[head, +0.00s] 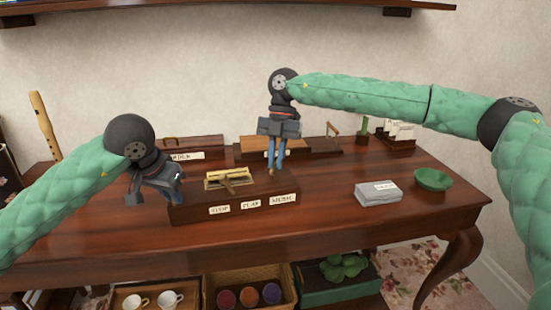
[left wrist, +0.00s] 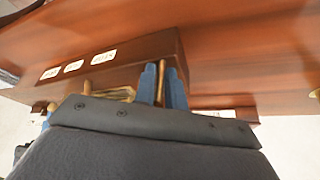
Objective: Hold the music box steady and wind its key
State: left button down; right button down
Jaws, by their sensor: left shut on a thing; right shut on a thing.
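The music box (head: 190,214) is a long dark wooden box with small labels on its front, standing on the table. A brass lever (head: 228,185) and brass plate are on its top. My left gripper (head: 175,183) is shut at the box's left end. In the left wrist view its blue fingers (left wrist: 168,84) close around a narrow tan-brown piece there. My right gripper (head: 275,174) points down, shut at the top of the box's right part. What it grips, seemingly the key, is largely hidden. A small brass post (head: 299,173) stands just right of its fingers.
A grey box (head: 378,195) and a green bowl (head: 433,180) stand to the right on the table (head: 330,220). Wooden cases (head: 312,146), a cactus (head: 363,128) and a card holder (head: 397,136) stand behind. The table's front is clear.

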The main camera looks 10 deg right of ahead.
pick_arm(q)
jog(key=shift+d, duration=0.15)
pick_arm(e)
jog(key=m+t+y, duration=0.1)
jog(key=m, duration=0.3)
jog(key=shift+s+a, duration=0.1)
jog(key=shift+s, duration=0.05)
jog(key=shift+m+t+y, duration=0.3)
jog(key=shift+m+t, duration=0.15)
jog(key=shift+m, duration=0.8)
jog(key=shift+m+t+y, duration=0.3)
jog(key=shift+m+t, duration=0.15)
jog(key=shift+m, duration=0.8)
jog(key=c, duration=1.5)
grip_release()
jog(key=shift+d, duration=0.2)
jog(key=v, duration=1.2)
